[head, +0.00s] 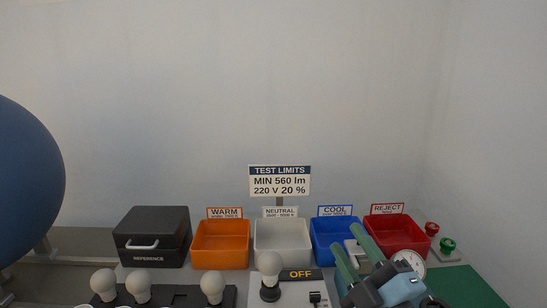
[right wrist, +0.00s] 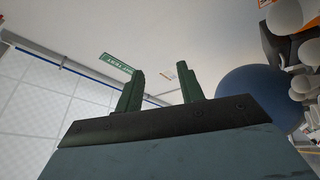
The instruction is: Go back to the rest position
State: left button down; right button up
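My right gripper (head: 346,237) is at the lower right in the head view, in front of the blue and red bins. Its two green fingers stand apart with nothing between them. They also show apart and empty in the right wrist view (right wrist: 160,84). My left gripper is in neither view. A white bulb (head: 269,265) stands upright on a dark base beside the OFF display (head: 300,274). Several more white bulbs (head: 138,283) stand upright in a dark rack (head: 181,293) at the lower left.
A black REFERENCE case (head: 152,237), an orange WARM bin (head: 220,245), a white NEUTRAL bin (head: 283,243), a blue COOL bin (head: 328,236) and a red REJECT bin (head: 401,223) line the back. A large blue sphere (head: 28,185) fills the left edge. A round dial (head: 409,263) is beside my right gripper.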

jog(key=s+d+f+m+g+h, duration=0.3)
jog(key=f+m, duration=0.1)
jog(key=f, duration=0.3)
jog(key=s+d+f+m+g+h, duration=0.2)
jog(key=d+f+m+g, duration=0.15)
jog(key=f, duration=0.25)
jog(key=s+d+f+m+g+h, duration=0.2)
jog(key=s+f+m+g+h, duration=0.15)
jog(key=f, duration=0.35)
jog(key=s+f+m+g+y, duration=0.1)
jog(key=s+f+m+g, duration=0.1)
jog(key=s+f+g, duration=0.45)
jog(key=s+f+m+g, duration=0.1)
jog(key=s+f+m, duration=0.15)
jog(key=s, duration=0.65)
notch_tip(320, 180, down, 24)
jog(key=d, duration=0.2)
jog(key=s+d+f+g, duration=0.1)
jog(key=s+d+f, duration=0.2)
jog(key=s+f, duration=0.5)
jog(key=s+d+f+n+g, duration=0.1)
jog(key=s+d+f, duration=0.2)
jog(key=s+f, duration=0.4)
jog(key=shift+s+f+h, duration=0.35)
jog(key=shift+s+f, duration=0.05)
jog(key=shift+s, duration=0.55)
